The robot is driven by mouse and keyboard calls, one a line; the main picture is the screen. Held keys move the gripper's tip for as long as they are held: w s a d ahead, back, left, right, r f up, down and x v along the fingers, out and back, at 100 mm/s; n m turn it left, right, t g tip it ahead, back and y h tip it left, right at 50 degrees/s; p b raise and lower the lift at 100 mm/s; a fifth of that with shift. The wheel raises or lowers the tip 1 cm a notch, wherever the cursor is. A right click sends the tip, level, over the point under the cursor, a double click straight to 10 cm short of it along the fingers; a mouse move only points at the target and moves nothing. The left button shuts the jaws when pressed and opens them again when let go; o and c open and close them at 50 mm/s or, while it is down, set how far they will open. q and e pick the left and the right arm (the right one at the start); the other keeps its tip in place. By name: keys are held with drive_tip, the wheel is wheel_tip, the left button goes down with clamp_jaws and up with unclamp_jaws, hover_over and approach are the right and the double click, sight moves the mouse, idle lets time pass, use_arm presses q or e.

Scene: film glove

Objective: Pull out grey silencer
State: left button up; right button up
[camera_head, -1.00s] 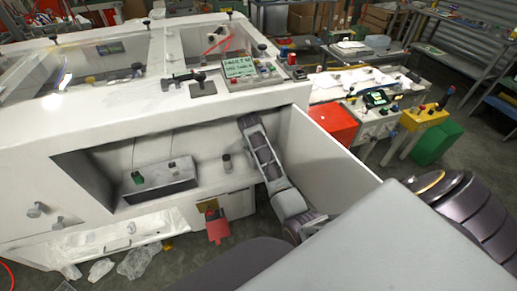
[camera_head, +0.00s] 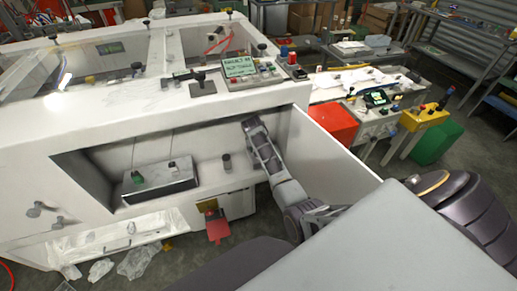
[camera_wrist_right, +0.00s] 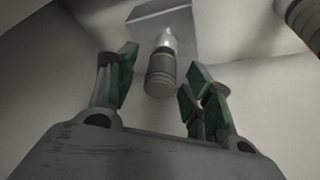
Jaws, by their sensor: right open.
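The grey silencer (camera_wrist_right: 160,82) is a short ribbed cylinder on a shiny metal fitting below a grey block, in the right wrist view. My right gripper (camera_wrist_right: 158,74) is open, with green-padded fingers on either side of the silencer's line. The silencer shows between and beyond the fingers, and I see no clear contact. In the head view my right arm reaches into the open recess of the white machine (camera_head: 120,110), and its fingertips are hard to make out there. My left gripper is not in view.
A grey box with a green connector (camera_head: 160,183) and a small grey cylinder (camera_head: 227,162) stand in the recess, left of my arm. The open white door (camera_head: 335,150) stands close on the right. Another grey cylinder (camera_wrist_right: 305,20) shows at the wrist view's top right corner.

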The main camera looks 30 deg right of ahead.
drive_tip(key=c, duration=1.1)
drive_tip(key=shift+w+d+r+p, duration=0.1)
drive_tip(key=shift+w+r+p, duration=0.05)
drive_tip(key=shift+r+p, duration=0.5)
drive_tip(key=shift+f, duration=0.2)
idle(0.4)
drive_tip(key=shift+r+p, duration=0.3)
drive_tip(key=shift+p, duration=0.1)
drive_tip(key=shift+r+p, duration=1.65)
drive_tip(key=shift+p, duration=0.3)
